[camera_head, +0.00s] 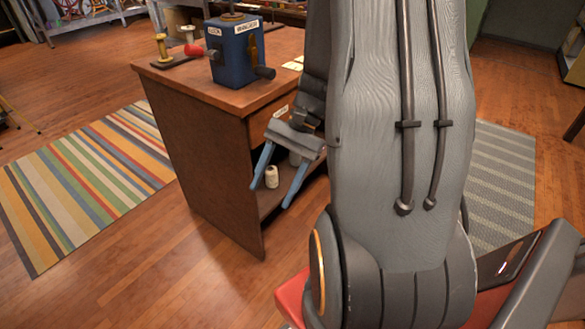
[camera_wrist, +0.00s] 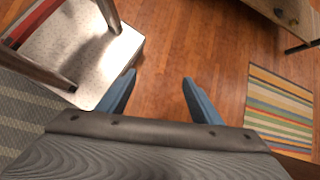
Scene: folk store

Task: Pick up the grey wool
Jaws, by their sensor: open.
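My gripper (camera_head: 271,196) is open, with its two blue fingers pointing down beside the wooden cabinet's open shelf. In the head view a small pale grey-white spool (camera_head: 271,177), possibly the grey wool, stands upright on the shelf and shows between the fingers. In the wrist view the gap of my gripper (camera_wrist: 160,79) is empty, with only wooden floor behind it, and no spool shows. A second greyish object (camera_head: 295,158) is partly hidden behind my gripper, and I cannot tell what it is.
The wooden cabinet (camera_head: 205,160) carries a blue machine (camera_head: 236,52) and a yellow spool (camera_head: 162,47) on top. A striped rug (camera_head: 85,175) lies left. A pale-seated piece of furniture (camera_wrist: 75,45) stands left in the wrist view. Floor in front is clear.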

